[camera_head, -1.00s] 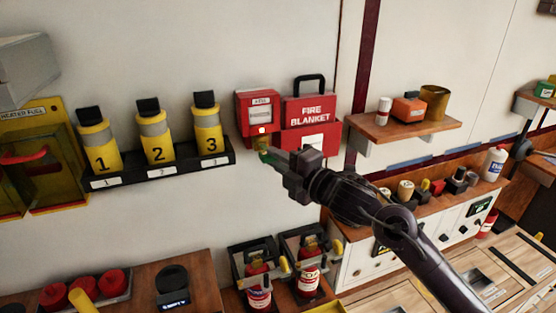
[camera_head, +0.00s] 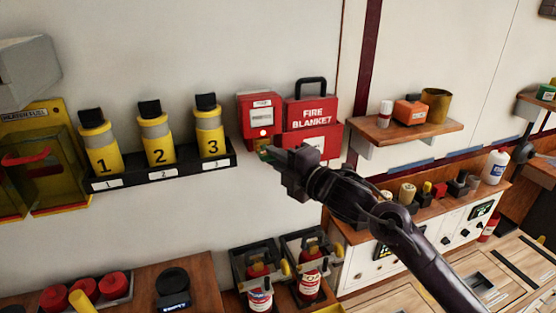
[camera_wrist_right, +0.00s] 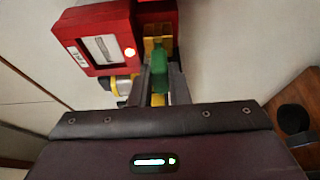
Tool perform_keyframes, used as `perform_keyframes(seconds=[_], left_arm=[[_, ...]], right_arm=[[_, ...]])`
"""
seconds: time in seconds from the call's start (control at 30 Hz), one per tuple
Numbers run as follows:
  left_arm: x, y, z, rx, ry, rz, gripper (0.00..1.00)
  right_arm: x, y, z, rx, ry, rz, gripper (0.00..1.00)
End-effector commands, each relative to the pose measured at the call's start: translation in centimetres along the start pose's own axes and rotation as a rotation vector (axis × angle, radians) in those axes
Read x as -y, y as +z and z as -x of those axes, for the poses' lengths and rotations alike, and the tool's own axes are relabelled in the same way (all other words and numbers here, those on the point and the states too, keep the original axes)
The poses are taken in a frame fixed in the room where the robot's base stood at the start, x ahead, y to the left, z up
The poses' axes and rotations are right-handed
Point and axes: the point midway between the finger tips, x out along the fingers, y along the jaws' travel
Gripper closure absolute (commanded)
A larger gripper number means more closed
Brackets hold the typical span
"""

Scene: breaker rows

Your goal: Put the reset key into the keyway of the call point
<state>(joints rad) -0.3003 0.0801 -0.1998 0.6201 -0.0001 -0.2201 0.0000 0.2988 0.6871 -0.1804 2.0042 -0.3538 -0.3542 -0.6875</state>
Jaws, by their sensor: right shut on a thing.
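The call point (camera_head: 259,110) is a red wall box with a white panel and a small lit lamp. In the right wrist view the call point (camera_wrist_right: 102,42) is at the upper left. My right gripper (camera_head: 270,153) is just below it in the head view, shut on the green reset key (camera_wrist_right: 157,64). The key's green head shows between the fingers (camera_wrist_right: 160,84). A yellow part (camera_wrist_right: 157,33) shows right beyond the key, beside the lamp. I cannot tell whether the key's tip is inside the keyway. My left gripper is not in view.
The red fire blanket case (camera_head: 312,112) hangs close on the right of the call point. A black rack (camera_head: 165,170) with yellow numbered bottles is on the left. A wooden shelf (camera_head: 405,133) is farther right. The wall below the gripper is open down to the extinguishers (camera_head: 309,280).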

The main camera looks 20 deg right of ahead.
Motion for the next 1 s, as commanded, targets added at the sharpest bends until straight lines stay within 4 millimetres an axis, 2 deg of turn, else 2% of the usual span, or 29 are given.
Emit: perform_keyframes(seconds=[0.47,0.5,0.7,1.0], left_arm=[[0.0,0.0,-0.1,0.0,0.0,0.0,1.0],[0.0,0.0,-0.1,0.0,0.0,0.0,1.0],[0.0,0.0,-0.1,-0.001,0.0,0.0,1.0],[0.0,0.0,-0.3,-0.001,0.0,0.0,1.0]], right_arm=[[0.0,0.5,-1.1,0.0,0.001,0.0,1.0],[0.0,0.5,-1.2,0.0,0.001,0.0,0.83],[0.0,0.5,-1.1,0.0,0.001,0.0,0.59],[0.1,0.5,-0.8,0.001,0.0,0.0,0.59]])
